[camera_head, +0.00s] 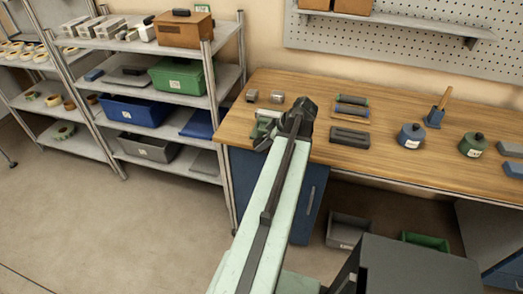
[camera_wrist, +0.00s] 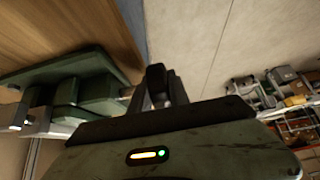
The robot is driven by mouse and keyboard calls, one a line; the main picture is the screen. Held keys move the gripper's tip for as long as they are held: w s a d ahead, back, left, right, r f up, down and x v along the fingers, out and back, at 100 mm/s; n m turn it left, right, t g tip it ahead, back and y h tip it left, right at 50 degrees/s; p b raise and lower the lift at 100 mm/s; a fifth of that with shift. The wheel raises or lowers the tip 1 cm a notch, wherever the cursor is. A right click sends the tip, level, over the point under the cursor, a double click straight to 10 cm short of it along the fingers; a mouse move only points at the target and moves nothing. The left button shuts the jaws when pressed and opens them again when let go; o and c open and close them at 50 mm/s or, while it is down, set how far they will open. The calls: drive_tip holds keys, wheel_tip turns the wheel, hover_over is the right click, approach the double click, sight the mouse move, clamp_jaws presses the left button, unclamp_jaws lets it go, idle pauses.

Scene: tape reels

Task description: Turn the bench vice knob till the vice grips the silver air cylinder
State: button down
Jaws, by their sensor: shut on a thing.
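The green bench vice (camera_head: 261,131) sits at the left front edge of the wooden bench, partly hidden behind my gripper (camera_head: 300,108). In the wrist view the vice (camera_wrist: 88,68) fills the left side, with its jaws and body seen close up. My gripper (camera_wrist: 157,88) is shut on a dark piece at the vice's right end, which looks like the vice knob (camera_wrist: 155,74). A silver piece (camera_wrist: 36,127) shows at the vice's left, which may be the air cylinder. Whether the jaws touch it cannot be told.
Dark and blue-grey blocks (camera_head: 350,137), round blue and green pots (camera_head: 411,135) stand to the right. A shelf rack (camera_head: 213,110) with bins stands at left. The floor at left is clear.

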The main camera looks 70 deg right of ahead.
drive_tip(key=shift+s+f+t+b, duration=0.1)
drive_tip(key=shift+f+t+b, duration=0.15)
drive_tip(key=shift+t+b, duration=0.6)
drive_tip(key=shift+r+b, duration=0.1)
drive_tip(key=shift+b, duration=0.2)
drive_tip(key=shift+r+t, duration=0.1)
drive_tip(key=shift+t, duration=0.15)
drive_tip(key=c, duration=1.2)
unclamp_jaws()
drive_tip(key=shift+c, duration=0.2)
drive_tip(key=p+v, duration=0.5)
drive_tip(key=v, duration=0.2)
drive_tip(key=shift+s+r, duration=0.2)
drive_tip(key=shift+s, duration=0.1)
